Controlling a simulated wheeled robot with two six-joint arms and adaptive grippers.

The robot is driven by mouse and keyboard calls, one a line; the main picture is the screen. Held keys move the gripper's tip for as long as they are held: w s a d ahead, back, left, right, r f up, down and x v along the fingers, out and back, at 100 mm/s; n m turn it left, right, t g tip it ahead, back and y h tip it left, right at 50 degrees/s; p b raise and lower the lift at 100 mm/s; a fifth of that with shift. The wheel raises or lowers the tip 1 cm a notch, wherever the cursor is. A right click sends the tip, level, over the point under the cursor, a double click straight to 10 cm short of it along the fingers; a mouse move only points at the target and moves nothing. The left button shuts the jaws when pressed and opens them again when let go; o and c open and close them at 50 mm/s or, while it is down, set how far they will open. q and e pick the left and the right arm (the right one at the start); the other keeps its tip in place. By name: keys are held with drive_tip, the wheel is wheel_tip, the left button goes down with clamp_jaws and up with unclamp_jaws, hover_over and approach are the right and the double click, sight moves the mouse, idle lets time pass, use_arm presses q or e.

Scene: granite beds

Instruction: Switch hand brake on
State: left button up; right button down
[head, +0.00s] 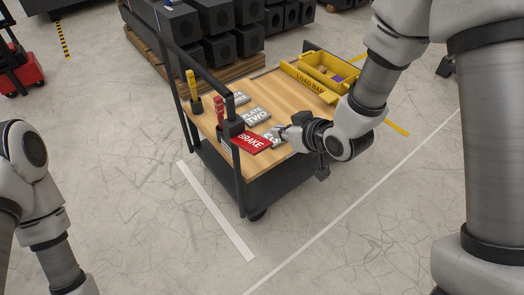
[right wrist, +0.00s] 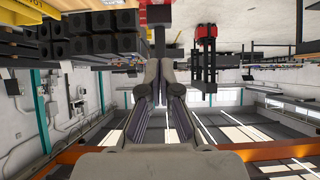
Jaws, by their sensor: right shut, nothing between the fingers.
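The hand brake is a red lever (head: 219,108) standing in a black base on the cart's near edge. It looks roughly upright. A red plate reading BRAKE (head: 250,142) lies beside its base. My right gripper (head: 284,131) is over the cart top, to the right of the lever and apart from it, near the BRAKE plate and a grey lettered plate. Its fingers are shut and empty; they also show shut in the right wrist view (right wrist: 160,64). My left arm is at the left edge of the head view, its gripper out of frame.
The cart's wooden top (head: 274,96) also carries a yellow lever (head: 191,82), grey plates such as PLATE TWO (head: 256,117), and a yellow LOAD BAY tray (head: 310,83). A dark handle frame (head: 203,69) rises at its left side. Black blocks (head: 233,47) stand on pallets behind.

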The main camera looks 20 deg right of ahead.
drive_tip(key=p, duration=0.2)
hover_over(263, 148)
drive_tip(key=w, duration=0.2)
drive_tip(key=f, duration=0.6)
drive_tip(key=shift+s+a, duration=0.2)
drive_tip(key=shift+a, duration=0.1)
drive_tip(key=f, duration=0.1)
drive_tip(key=s+f, duration=0.1)
drive_tip(key=shift+s+d+f, duration=0.1)
drive_tip(key=shift+d+f, duration=0.2)
drive_tip(key=shift+s+d+f, duration=0.15)
drive_tip(key=shift+s+f, duration=0.05)
drive_tip(key=shift+f, duration=0.25)
